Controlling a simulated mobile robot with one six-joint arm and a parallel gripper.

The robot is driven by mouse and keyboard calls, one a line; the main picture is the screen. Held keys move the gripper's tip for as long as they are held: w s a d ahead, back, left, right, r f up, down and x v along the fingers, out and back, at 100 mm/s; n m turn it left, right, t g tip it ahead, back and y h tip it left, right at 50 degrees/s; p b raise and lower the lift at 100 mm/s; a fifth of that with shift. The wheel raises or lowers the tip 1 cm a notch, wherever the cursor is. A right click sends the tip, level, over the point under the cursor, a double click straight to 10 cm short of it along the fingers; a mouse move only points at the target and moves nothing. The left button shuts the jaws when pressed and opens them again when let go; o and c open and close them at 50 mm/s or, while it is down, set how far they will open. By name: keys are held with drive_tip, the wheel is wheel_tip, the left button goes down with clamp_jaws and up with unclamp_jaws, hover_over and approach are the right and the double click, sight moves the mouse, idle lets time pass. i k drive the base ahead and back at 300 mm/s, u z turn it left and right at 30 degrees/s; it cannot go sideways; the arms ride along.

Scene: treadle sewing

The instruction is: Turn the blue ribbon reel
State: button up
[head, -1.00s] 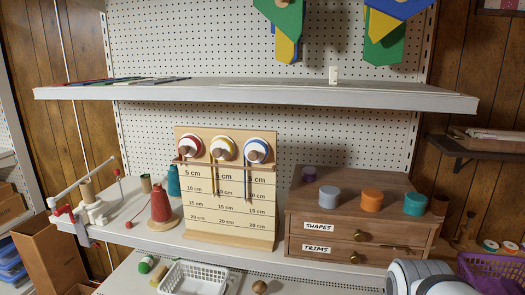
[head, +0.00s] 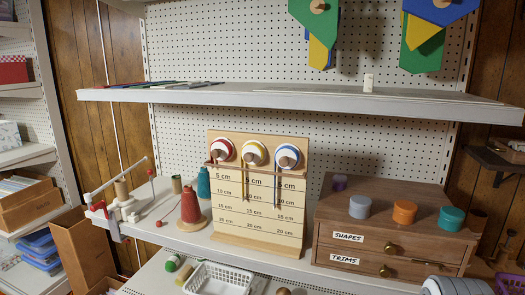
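The blue ribbon reel (head: 289,146) is the right one of three reels at the top of an upright wooden board (head: 257,240) marked in centimetres. It has a blue rim, a white face and a wooden knob. A narrow blue ribbon (head: 278,191) hangs from it to around the 10 cm line. The red reel (head: 217,146) is at the left and the yellow reel (head: 252,146) in the middle. A white and grey part of my own body (head: 455,286) shows at the bottom right. My gripper is not clearly visible.
The drawer box (head: 390,236) stands right of the board, with colored round pieces on top. A red thread cone (head: 191,208) and a winder (head: 122,200) stand at the left. A white basket (head: 217,279) is in front, below. A shelf (head: 300,97) overhangs the board.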

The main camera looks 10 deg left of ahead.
sight(288, 156)
drive_tip(key=z, duration=0.75)
drive_tip(key=k, duration=0.75)
drive_tip(key=u, duration=0.65)
